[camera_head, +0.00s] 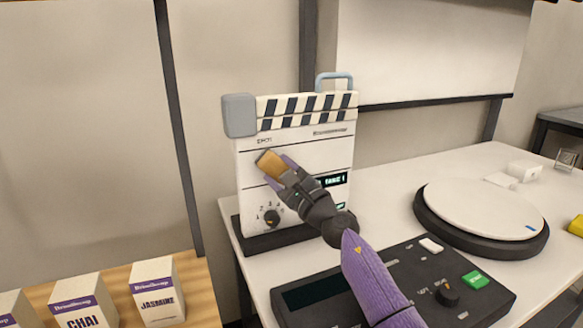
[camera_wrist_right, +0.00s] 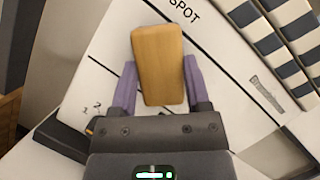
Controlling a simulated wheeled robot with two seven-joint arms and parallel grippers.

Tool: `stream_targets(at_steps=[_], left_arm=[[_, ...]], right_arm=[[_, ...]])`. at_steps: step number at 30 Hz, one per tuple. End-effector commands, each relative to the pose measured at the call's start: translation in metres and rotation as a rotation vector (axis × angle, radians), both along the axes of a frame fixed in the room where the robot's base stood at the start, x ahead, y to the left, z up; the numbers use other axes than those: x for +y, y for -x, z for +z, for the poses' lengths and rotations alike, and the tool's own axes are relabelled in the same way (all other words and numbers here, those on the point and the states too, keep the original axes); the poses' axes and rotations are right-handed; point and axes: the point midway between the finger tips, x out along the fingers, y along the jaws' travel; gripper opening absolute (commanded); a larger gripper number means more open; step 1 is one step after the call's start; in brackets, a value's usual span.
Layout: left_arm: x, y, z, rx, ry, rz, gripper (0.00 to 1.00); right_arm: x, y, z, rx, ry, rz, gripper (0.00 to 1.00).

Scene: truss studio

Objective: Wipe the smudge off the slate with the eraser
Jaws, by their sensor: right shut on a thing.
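The slate (camera_head: 325,155) is a big white clapperboard with a striped top bar, upright on a dark base on the white table. My right gripper (camera_head: 277,168) is in front of its left half. It is shut on the eraser (camera_head: 268,160), a tan wooden-looking block, which also shows between the purple fingers in the right wrist view (camera_wrist_right: 160,65). The eraser lies over the slate's face just below the word "SPOT"; I cannot tell whether it touches. No smudge shows; the eraser and hand cover part of the face. My left gripper is out of view.
A numbered dial (camera_head: 271,217) sits low on the slate. A dark control panel (camera_head: 370,290) lies in front, under my right arm. A round turntable (camera_head: 482,210) stands at the right. Tea boxes (camera_head: 157,290) stand on a wooden surface at the lower left.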

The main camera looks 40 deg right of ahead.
Motion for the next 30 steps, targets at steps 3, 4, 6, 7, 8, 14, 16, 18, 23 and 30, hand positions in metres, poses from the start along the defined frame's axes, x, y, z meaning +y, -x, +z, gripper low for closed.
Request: stream_targets(at_steps=[3,4,6,7,8,14,16,18,23,30], left_arm=[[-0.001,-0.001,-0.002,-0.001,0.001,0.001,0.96],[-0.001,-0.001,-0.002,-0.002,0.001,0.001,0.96],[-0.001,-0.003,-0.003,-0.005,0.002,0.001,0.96],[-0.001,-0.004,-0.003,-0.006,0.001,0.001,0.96],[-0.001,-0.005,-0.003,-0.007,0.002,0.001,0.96],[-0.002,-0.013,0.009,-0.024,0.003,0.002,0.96],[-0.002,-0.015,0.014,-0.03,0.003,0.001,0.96],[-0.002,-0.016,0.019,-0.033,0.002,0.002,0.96],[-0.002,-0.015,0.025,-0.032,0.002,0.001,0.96],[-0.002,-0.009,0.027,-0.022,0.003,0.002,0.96]], right_arm=[[0.008,-0.002,-0.008,0.007,-0.009,0.006,0.14],[0.008,-0.002,-0.008,0.008,-0.01,0.007,0.14],[0.008,-0.002,-0.009,0.008,-0.011,0.007,0.14],[0.008,-0.002,-0.009,0.008,-0.011,0.007,0.14],[0.008,-0.002,-0.009,0.008,-0.011,0.007,0.14],[0.012,0.014,-0.005,0.008,-0.009,0.007,0.14],[0.014,0.024,-0.004,0.007,-0.008,0.007,0.14],[0.015,0.034,-0.003,0.005,-0.008,0.005,0.14],[0.019,0.052,-0.003,0.004,-0.008,0.004,0.14],[0.02,0.057,-0.004,0.002,-0.007,0.004,0.14]])
